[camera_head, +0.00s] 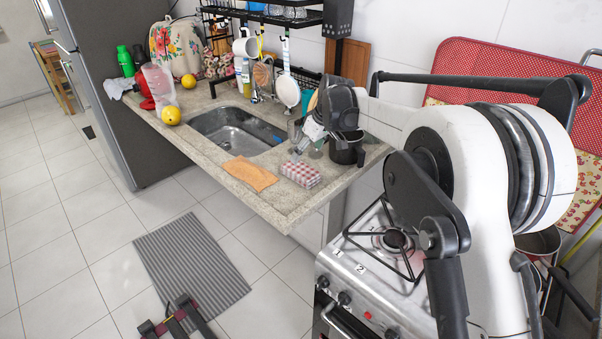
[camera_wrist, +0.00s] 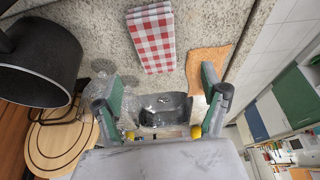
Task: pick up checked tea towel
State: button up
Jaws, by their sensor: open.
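The checked tea towel (camera_head: 300,174) is a folded red-and-white block lying on the stone counter near its front edge. It also shows at the top middle of the wrist view (camera_wrist: 152,38), with nothing covering it there. My gripper (camera_head: 306,142) is above the counter, behind the towel and apart from it. In the wrist view my gripper (camera_wrist: 162,100) has its two green-padded fingers spread wide, with no object held between them. The towel lies beyond the fingertips.
An orange cloth (camera_head: 250,173) lies left of the towel on the counter (camera_head: 215,150). A metal sink (camera_head: 232,132) is behind it. A dark pot (camera_head: 346,152) stands close to my gripper's right. A wooden round (camera_wrist: 62,145) shows in the wrist view. The stove (camera_head: 375,255) is right of the counter.

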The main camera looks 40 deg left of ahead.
aim_at(301, 169)
jog(key=x, duration=0.5)
jog(key=shift+f, duration=0.15)
jog(key=shift+w+d+p+x, duration=0.15)
jog(key=shift+p+x, duration=0.1)
jog(key=shift+x, duration=1)
jog(key=shift+w+d+p+x, duration=0.1)
jog(key=shift+p+x, duration=0.15)
jog(key=shift+x, duration=1.05)
jog(key=shift+f, duration=0.1)
jog(key=c, duration=1.2)
jog(key=shift+c, duration=0.3)
